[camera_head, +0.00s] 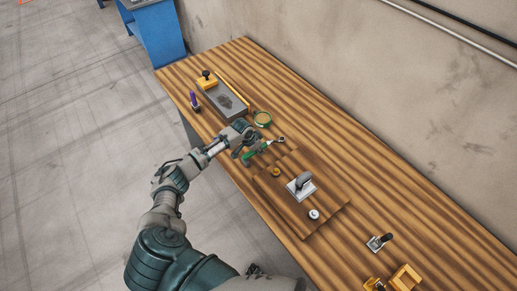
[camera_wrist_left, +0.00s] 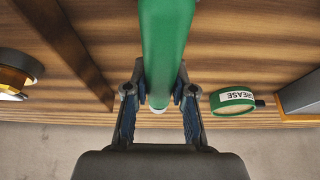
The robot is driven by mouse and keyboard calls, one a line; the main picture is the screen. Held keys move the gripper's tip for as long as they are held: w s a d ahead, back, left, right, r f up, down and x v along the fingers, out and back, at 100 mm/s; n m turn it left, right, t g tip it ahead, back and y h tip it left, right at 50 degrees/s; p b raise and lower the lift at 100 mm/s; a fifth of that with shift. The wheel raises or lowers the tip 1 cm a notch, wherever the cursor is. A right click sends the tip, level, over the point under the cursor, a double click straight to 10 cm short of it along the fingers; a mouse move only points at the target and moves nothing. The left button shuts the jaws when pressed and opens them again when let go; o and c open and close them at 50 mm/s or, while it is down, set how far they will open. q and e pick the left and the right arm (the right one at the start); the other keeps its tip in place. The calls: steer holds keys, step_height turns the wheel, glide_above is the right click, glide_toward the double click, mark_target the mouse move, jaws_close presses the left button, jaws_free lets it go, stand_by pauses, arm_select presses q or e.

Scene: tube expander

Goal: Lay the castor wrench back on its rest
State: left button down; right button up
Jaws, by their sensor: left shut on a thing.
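The castor wrench (camera_head: 258,151) has a green handle and a metallic ring-like head that points right in the head view. My left gripper (camera_head: 243,151) is shut on the handle, over the near side of the bench. In the left wrist view, the green handle (camera_wrist_left: 165,50) runs between the two fingers of the left gripper (camera_wrist_left: 160,92), with its pale end near them. I cannot tell whether the wrench touches the bench top. The rest for the wrench cannot be made out. My right gripper is not in view.
A green grease tin (camera_head: 262,119) lies just behind the left gripper; its label shows in the wrist view (camera_wrist_left: 232,98). A wooden board (camera_head: 330,212) bears a metal castor plate (camera_head: 300,189). A grey slab (camera_head: 226,102) lies farther left. Bare bench (camera_head: 330,125) stretches behind.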

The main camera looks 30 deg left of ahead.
arm_select(q)
steer(key=shift+f, duration=0.4)
steer(key=c, duration=0.9)
jaws_free()
steer(key=p+v, duration=0.8)
steer(key=p, duration=0.1)
steer(key=shift+p, duration=0.3)
steer(key=shift+s, duration=0.1)
